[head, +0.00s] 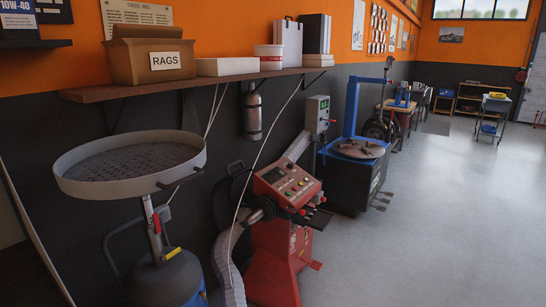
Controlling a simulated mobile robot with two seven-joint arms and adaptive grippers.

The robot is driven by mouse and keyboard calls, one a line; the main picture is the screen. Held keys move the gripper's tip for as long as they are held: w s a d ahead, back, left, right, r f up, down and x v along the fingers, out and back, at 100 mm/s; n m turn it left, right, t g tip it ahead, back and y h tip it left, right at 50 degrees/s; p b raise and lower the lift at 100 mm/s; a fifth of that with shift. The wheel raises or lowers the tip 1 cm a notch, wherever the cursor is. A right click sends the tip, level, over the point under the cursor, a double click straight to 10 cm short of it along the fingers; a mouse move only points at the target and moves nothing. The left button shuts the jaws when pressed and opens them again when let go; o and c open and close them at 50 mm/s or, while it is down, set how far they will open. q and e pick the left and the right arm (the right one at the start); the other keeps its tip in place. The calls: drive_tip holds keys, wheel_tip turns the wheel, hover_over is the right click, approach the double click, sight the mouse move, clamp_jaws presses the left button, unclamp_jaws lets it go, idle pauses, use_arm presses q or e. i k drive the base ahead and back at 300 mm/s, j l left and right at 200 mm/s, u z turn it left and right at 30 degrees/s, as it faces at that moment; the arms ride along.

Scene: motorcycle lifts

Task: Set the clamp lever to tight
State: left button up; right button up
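An oil drain stand with a wide round pan (75,185) stands at the left front. On its post (150,212) is a small red lever-like part (156,222), roughly upright. I cannot tell for certain which of these is the clamp lever, and no tight or loose marking is readable. Neither of my grippers is in view.
A red wheel balancer (286,187) stands right of the drain stand, with a grey hose (226,262) between them. A blue tire changer (352,190) is farther back. A wall shelf (200,82) overhangs the pan's far side. The grey floor (440,220) at right is clear.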

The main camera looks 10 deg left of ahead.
sight(158, 231)
drive_tip(key=u, duration=1.25)
